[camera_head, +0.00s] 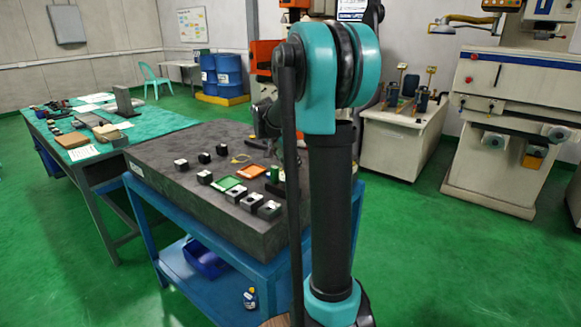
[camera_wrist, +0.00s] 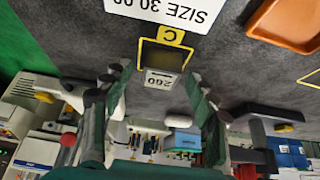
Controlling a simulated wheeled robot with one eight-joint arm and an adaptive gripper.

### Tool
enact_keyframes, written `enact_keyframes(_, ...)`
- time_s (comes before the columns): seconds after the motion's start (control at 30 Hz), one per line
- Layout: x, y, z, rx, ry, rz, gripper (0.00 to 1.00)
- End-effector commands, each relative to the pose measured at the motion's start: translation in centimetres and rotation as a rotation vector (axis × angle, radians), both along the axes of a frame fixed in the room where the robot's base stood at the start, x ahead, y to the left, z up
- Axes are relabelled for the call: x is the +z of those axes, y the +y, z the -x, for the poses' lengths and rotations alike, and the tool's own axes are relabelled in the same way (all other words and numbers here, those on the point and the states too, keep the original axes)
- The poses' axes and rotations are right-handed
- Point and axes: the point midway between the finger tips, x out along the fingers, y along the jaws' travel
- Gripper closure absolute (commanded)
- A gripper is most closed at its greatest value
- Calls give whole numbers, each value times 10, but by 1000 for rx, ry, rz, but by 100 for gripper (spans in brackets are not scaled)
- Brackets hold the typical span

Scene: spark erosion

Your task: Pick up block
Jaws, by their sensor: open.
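In the wrist view a small dark block (camera_wrist: 162,57) with a white label reading "260" sits on the grey plate, at a yellow outline marked "C". My gripper (camera_wrist: 160,74) is open. Its two fingers show left and right of the block, with gaps visible on both sides. I cannot tell how far the fingertips are from the plate. In the head view my arm hides most of the gripper and the plate near it. Several other small dark blocks with pale labels, one of them a block at the left (camera_head: 181,164), stand on the plate.
The dark stone plate (camera_head: 160,148) lies on a blue cart. A green tray (camera_head: 227,183), an orange tray (camera_head: 249,171) and a green cylinder (camera_head: 273,174) are on it. The orange tray also shows in the wrist view (camera_wrist: 285,22). A white "SIZE 30.00" card (camera_wrist: 160,10) lies beside the block.

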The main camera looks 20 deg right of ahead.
Motion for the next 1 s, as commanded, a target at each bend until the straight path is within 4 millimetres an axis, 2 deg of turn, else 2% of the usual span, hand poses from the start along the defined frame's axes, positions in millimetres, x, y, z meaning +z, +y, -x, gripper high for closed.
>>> enact_keyframes(0.13, 0, 0, 0, 0, 0, 0, 41)
enact_keyframes(0.6, 0, 0, 0, 0, 0, 0, 100)
enact_keyframes(1.0, 3, 0, 0, 1, 0, 0, 100)
